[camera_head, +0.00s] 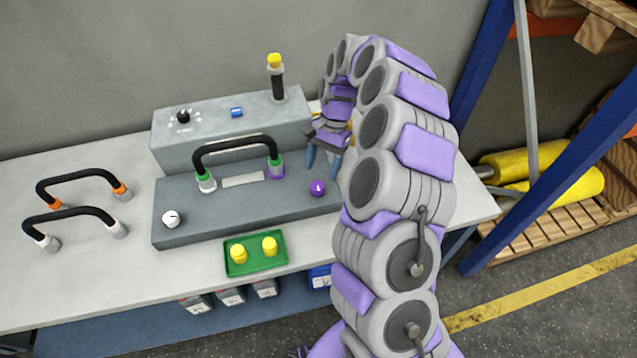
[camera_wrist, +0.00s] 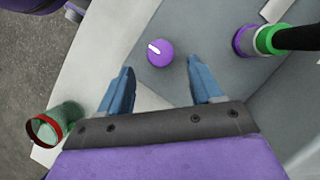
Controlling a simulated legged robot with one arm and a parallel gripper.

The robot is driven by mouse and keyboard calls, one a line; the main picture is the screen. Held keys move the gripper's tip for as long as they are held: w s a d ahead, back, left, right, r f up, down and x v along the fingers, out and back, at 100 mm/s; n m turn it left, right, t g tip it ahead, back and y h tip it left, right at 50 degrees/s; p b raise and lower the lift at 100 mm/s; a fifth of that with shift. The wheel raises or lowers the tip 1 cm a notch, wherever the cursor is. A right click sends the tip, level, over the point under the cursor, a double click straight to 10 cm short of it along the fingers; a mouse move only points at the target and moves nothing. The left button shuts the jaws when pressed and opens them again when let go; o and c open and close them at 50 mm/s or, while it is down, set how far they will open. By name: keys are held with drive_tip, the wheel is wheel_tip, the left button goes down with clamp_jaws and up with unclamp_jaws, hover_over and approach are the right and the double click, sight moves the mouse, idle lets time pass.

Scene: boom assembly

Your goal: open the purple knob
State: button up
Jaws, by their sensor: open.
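The purple knob (camera_head: 317,188) is a small round knob with a white mark, at the right end of the grey base block (camera_head: 200,232). In the wrist view the purple knob (camera_wrist: 160,52) lies beyond and between my two fingertips, and its white mark is tilted. My gripper (camera_head: 324,160) has blue fingers and hangs just above and behind the knob in the head view. In the wrist view my gripper (camera_wrist: 158,82) is open, with nothing between its fingers. The fingers appear apart from the knob; the exact height gap cannot be told.
A black cable (camera_head: 235,143) joins green and purple-ringed connectors beside the knob. A white knob (camera_head: 170,219) sits at the block's left end. A green tray (camera_head: 256,263) with yellow pieces lies in front. A cylinder with a red rim (camera_wrist: 45,128) shows near the left finger.

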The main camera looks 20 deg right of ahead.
sight(317, 185)
drive_tip(key=shift+b+x, duration=0.5)
drive_tip(key=shift+x, duration=2.2)
drive_tip(key=shift+w, duration=0.1)
drive_tip(key=shift+c, duration=0.2)
drive_tip(key=c, duration=1)
drive_tip(key=shift+n+p, duration=0.3)
drive_tip(key=shift+p, duration=0.1)
drive_tip(key=shift+r+n+g+h+p, duration=0.15)
drive_tip(key=shift+n+g+h+p, duration=0.25)
drive_tip(key=shift+n+p, duration=0.5)
drive_tip(key=shift+w+a+n+h+p, duration=0.15)
drive_tip(key=shift+n+h+p, duration=0.5)
drive_tip(key=shift+n, duration=0.7)
drive_tip(key=shift+s+a+n+h+p, duration=0.1)
drive_tip(key=shift+n+h+p, duration=0.25)
drive_tip(key=shift+n+p, duration=0.75)
drive_tip(key=shift+n, duration=0.35)
